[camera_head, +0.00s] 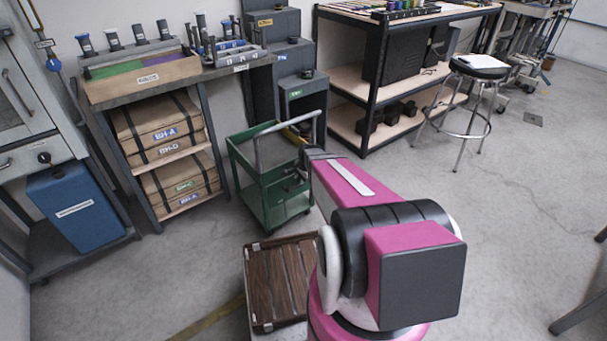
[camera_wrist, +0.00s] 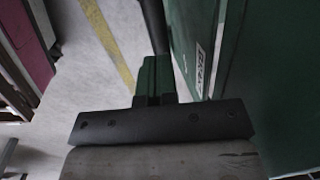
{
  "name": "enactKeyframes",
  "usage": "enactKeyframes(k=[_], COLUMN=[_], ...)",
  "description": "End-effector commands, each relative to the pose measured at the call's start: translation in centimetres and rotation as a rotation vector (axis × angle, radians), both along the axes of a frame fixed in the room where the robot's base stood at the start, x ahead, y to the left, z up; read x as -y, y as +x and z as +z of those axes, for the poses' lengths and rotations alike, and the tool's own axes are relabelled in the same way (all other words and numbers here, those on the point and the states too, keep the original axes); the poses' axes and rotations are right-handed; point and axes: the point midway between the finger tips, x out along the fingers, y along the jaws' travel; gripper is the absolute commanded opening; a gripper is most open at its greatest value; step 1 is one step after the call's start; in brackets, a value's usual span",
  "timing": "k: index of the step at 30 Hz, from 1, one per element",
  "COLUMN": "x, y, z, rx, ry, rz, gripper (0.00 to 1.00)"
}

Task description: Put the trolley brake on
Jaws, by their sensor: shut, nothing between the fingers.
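The green trolley (camera_head: 270,180) stands on the floor in the middle of the head view, with a grey push handle and two shelves. In the wrist view its green side panel with a white label (camera_wrist: 250,70) fills the right. My gripper (camera_head: 301,168) is at the right side of the trolley, largely hidden by my pink arm. In the wrist view my gripper (camera_wrist: 154,70) is shut and empty, its fingers together. A dark bar (camera_wrist: 155,25) lies just beyond the fingertips; I cannot tell whether it is the brake lever or whether they touch.
A bench with brown boxes (camera_head: 160,125) stands left of the trolley, and grey cabinets (camera_head: 300,90) behind it. A brown slatted platform (camera_head: 275,285) lies in front. A shelf table (camera_head: 385,100) and a stool (camera_head: 475,80) stand at the back right.

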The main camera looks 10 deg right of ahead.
Motion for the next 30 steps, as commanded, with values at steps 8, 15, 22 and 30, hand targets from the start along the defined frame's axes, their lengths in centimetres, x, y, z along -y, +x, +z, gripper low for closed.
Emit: enactKeyframes(k=[8, 15, 22, 30], x=[-0.2, -0.2, 0.1, 0.3], y=[0.2, 0.2, 0.4, 0.4], z=[-1.4, -1.3, -2.1, -3.2], rx=[0.0, 0.0, -0.034, -0.051], ry=[0.0, 0.0, 0.073, 0.121], rz=[0.0, 0.0, -0.003, 0.001], gripper=[0.0, 0.0, 0.0, 0.0])
